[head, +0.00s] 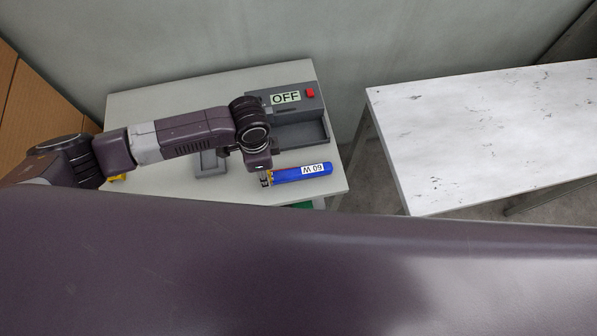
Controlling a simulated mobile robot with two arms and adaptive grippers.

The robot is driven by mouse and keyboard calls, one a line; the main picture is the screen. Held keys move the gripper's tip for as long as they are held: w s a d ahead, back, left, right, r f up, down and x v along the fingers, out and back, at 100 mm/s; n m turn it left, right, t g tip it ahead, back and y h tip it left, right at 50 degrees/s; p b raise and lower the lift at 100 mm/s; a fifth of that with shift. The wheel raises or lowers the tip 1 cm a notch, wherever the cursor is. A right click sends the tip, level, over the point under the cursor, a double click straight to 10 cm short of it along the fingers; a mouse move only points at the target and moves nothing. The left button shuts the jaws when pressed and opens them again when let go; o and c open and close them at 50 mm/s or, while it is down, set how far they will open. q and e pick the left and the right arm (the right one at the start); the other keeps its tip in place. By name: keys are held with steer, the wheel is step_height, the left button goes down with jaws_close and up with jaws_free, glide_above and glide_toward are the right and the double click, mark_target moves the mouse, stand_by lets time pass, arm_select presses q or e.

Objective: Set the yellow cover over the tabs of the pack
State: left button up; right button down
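The pack is a blue bar (290,175) with a white "60 W" label that reads upside down. It lies near the front right of the light grey table. My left gripper (265,180) points down at the pack's left end. Its fingers are small and partly hidden by the wrist, so I cannot tell whether they are open or shut. A small orange-yellow bit shows between the fingers and the pack; I cannot tell whether it is the tabs or a cover. A yellow piece (118,178) shows at the table's left edge, partly hidden by my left arm. My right gripper is not in view.
A grey housing (290,100) with an "OFF" label and a red switch (310,93) stands at the table's back right. A grey stand (210,165) is partly behind my arm. A white speckled table (480,130) stands to the right, across a gap. Something green shows below the front edge.

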arm_select(q)
steer(key=shift+f+b, duration=0.3)
steer(key=shift+f, duration=0.3)
stand_by(0.3)
steer(key=o, duration=0.9)
steer(key=shift+r, duration=0.15)
step_height(320, 180, up, 12)
steer(key=shift+s, duration=0.1)
